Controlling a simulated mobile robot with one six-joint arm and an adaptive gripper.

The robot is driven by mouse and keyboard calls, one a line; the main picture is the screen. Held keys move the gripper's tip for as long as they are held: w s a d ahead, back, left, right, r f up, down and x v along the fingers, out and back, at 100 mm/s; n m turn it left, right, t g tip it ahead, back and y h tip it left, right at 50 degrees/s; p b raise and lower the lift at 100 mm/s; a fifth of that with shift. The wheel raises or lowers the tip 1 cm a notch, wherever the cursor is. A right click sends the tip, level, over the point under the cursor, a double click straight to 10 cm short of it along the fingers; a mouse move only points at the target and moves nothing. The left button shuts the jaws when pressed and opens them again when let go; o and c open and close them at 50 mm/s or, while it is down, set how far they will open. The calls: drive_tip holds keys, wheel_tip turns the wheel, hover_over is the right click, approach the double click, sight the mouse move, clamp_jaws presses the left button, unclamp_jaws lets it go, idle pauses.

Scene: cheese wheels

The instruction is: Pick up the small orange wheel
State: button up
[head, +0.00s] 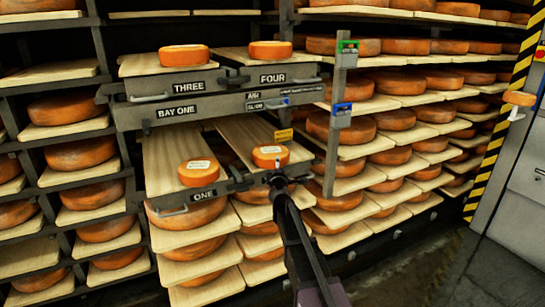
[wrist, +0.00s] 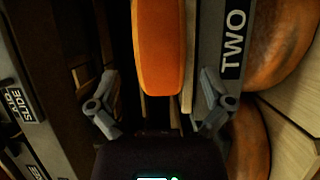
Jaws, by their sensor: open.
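A small orange wheel (head: 270,157) with a pale label lies on the lower right drawer board. It also shows in the wrist view (wrist: 159,50), on edge in the picture, beside the TWO label. My gripper (head: 277,176) is at the near end of that board, just in front of the wheel. In the wrist view my gripper (wrist: 158,95) is open, its fingers spread wide to either side of the wheel's line, with nothing held. Similar small wheels lie on drawer ONE (head: 198,173), drawer THREE (head: 184,55) and drawer FOUR (head: 270,51).
Drawer ONE's board (head: 166,150) lies left of my gripper. The upper drawer fronts (head: 195,107) hang above and behind. Large wheels on shelves (head: 345,127) crowd the right and below. Open floor (head: 420,265) lies at the lower right.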

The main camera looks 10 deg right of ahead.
sight(275, 155)
drive_tip(key=shift+w, duration=2.65)
drive_tip(key=c, duration=1.2)
drive_tip(key=shift+o, duration=0.2)
drive_tip(key=shift+r+p, duration=1.8)
drive_tip(key=shift+p, duration=0.05)
drive_tip(key=s+a+r+p, duration=0.1)
drive_tip(key=s+a, duration=0.1)
drive_tip(key=s, duration=1.4)
drive_tip(key=shift+r, duration=0.15)
